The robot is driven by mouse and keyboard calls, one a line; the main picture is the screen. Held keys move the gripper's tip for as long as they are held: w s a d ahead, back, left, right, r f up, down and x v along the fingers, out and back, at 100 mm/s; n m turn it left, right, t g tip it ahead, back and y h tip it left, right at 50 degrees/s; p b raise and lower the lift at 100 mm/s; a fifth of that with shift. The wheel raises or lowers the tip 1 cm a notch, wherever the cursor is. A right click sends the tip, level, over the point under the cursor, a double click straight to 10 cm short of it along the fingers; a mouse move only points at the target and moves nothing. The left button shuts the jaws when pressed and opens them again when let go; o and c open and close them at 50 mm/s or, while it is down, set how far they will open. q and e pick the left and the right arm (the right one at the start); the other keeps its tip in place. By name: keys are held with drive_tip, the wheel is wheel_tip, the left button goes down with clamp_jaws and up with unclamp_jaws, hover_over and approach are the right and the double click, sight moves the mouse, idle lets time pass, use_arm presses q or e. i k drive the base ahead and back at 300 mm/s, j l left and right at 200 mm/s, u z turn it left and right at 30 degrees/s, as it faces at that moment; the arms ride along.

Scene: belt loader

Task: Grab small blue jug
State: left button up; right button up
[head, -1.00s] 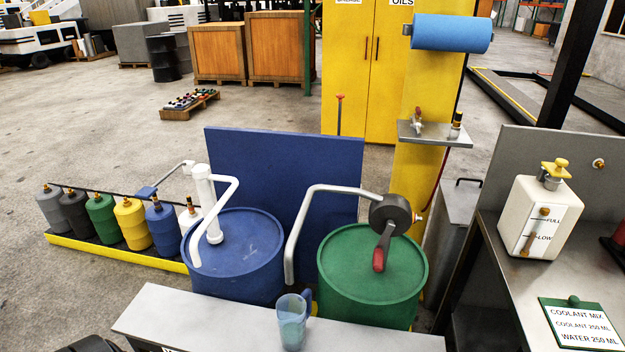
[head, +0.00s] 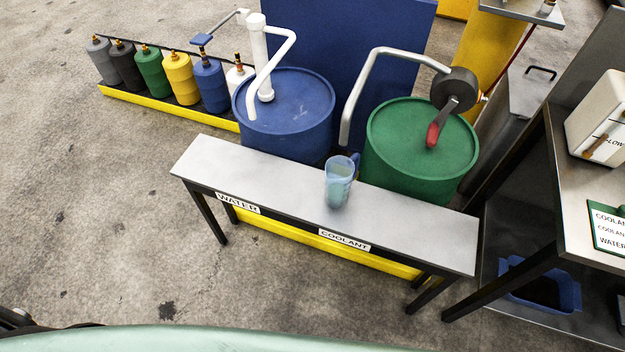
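The small blue jug (head: 338,187) is translucent and stands upright on the narrow grey bench (head: 265,178) in the head view. It stands right of the bench's middle, above the COOLANT label (head: 344,240). Its handle is on the upper right side. Its contents are hard to make out. Neither of my grippers is in view, so whether they are open or shut does not show.
Behind the bench stand a blue drum (head: 290,105) with a white pump pipe and a green drum (head: 415,150) with a crank pump. The grey pipe end hangs near the jug. A metal table (head: 590,195) stands at right. The floor (head: 90,230) at left is clear.

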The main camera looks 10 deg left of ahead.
sight(341, 171)
drive_tip(key=l+u, duration=0.1)
drive_tip(key=l, duration=0.6)
drive_tip(key=l+u, duration=0.1)
drive_tip(key=l, duration=0.6)
drive_tip(key=k+l, duration=0.15)
drive_tip(key=l, duration=0.5)
drive_tip(key=l+u, duration=0.15)
drive_tip(key=l, duration=0.55)
drive_tip(key=k+l+u, duration=0.1)
drive_tip(key=l, duration=0.6)
